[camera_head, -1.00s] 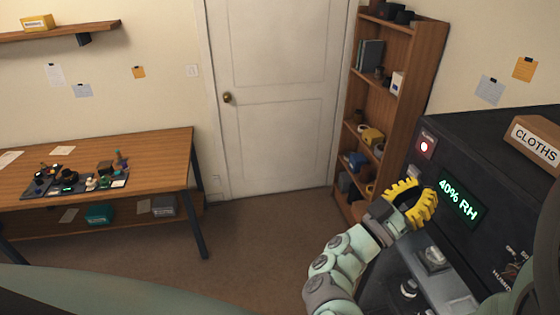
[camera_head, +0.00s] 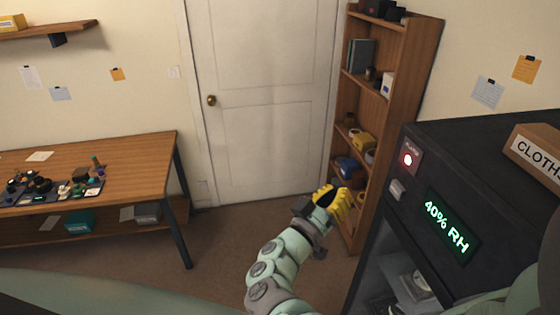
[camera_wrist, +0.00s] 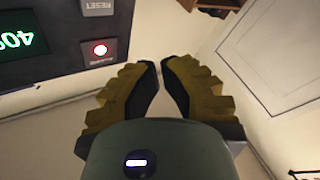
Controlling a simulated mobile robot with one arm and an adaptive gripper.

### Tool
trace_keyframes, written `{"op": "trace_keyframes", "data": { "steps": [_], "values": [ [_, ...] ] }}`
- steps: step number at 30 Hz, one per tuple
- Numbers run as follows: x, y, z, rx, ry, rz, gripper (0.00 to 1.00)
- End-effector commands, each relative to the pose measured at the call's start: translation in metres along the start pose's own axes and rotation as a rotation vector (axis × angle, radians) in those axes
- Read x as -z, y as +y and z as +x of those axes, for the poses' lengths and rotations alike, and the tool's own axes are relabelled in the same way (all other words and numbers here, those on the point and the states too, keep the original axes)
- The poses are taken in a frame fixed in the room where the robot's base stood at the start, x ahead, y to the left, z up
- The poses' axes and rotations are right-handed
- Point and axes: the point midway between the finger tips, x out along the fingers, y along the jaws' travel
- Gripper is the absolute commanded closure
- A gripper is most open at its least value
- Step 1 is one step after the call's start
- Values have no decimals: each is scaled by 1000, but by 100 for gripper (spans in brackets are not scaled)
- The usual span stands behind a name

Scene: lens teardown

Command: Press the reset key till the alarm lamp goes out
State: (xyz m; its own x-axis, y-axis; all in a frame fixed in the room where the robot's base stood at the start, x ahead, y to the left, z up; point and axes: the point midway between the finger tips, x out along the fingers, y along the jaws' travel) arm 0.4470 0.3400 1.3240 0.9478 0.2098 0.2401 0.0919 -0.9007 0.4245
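The alarm lamp (camera_head: 407,160) glows red on the upper left of the dark cabinet front; it also shows lit in the wrist view (camera_wrist: 100,50). The pale reset key (camera_head: 396,190) is just below it in the head view. In the wrist view the key (camera_wrist: 97,6), marked RESET, is at the top edge and partly cut off. My gripper (camera_head: 334,197) with yellow fingers is left of the key, apart from it and touching nothing visible. In the wrist view its fingertips (camera_wrist: 160,63) come almost together with nothing between them.
The dark cabinet (camera_head: 460,150) has a green 40% RH display (camera_head: 446,226) and a CLOTHS box (camera_head: 537,155) on top. A wooden shelf (camera_head: 398,120) with items stands behind my gripper. A workbench (camera_head: 140,160) is at left. The floor between is clear.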

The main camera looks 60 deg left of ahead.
Motion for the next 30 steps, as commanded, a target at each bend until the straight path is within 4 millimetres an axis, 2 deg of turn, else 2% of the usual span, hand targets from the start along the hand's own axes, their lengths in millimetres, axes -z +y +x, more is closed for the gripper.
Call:
{"op": "trace_keyframes", "data": {
  "steps": [7, 19, 30],
  "values": [
    [-8, 9, 16, -1, 4, 2, 100],
    [-31, 32, 58, -4, 1, 0, 100],
    [-37, 38, 70, -1, 0, 0, 100]
  ]
}}
